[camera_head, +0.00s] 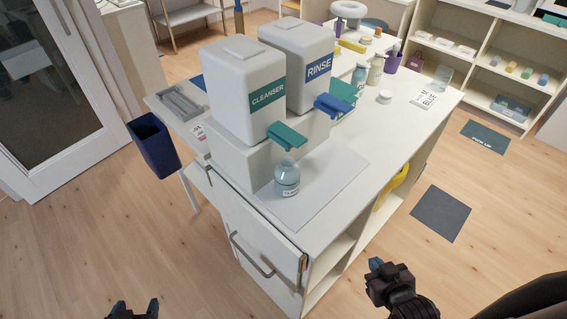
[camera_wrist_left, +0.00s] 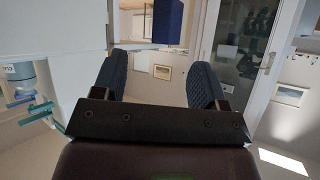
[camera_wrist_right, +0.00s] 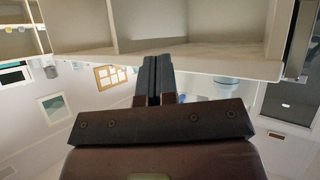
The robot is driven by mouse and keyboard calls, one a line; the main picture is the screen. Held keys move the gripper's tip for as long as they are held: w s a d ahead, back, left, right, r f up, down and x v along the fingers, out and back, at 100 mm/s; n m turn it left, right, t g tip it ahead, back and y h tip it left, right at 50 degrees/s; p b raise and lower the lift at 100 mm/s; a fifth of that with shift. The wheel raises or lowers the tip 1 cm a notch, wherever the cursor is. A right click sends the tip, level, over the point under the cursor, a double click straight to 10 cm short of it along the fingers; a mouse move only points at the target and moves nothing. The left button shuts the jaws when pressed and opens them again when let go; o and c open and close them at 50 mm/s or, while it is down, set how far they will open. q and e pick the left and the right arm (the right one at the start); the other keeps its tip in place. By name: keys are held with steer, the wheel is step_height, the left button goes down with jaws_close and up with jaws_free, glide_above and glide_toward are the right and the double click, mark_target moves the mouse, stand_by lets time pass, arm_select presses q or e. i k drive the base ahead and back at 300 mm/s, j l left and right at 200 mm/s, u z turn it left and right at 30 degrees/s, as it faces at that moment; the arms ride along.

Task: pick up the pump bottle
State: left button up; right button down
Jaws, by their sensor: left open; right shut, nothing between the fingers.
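A small clear bottle with pale teal contents and a white label (camera_head: 287,178) stands upright on the grey mat, under the green lever of the CLEANSER dispenser (camera_head: 235,90). I cannot tell whether it is the pump bottle; no pump head shows, and the lever partly hides its top. It also shows at the left edge of the left wrist view (camera_wrist_left: 24,76). My left gripper (camera_head: 135,309) is open and empty, low in front of the counter and apart from the bottle. My right gripper (camera_head: 376,266) is shut and empty, out to the right of the counter.
The RINSE dispenser (camera_head: 318,66) stands beside the CLEANSER one. A navy bin (camera_head: 153,140) hangs at the counter's left. The mat's front (camera_head: 310,205) is clear.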

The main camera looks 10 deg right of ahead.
mark_target(286, 172)
steer(key=k+j+z, duration=0.1)
steer(key=j, duration=0.2)
steer(key=j+z, duration=0.1)
steer(key=j, duration=0.2)
steer(key=j+z, duration=0.25)
steer(key=j, duration=0.6)
steer(key=i+j+z, duration=0.2)
steer(key=j, duration=0.4)
steer(key=j+z, duration=0.15)
steer(key=j, duration=0.45)
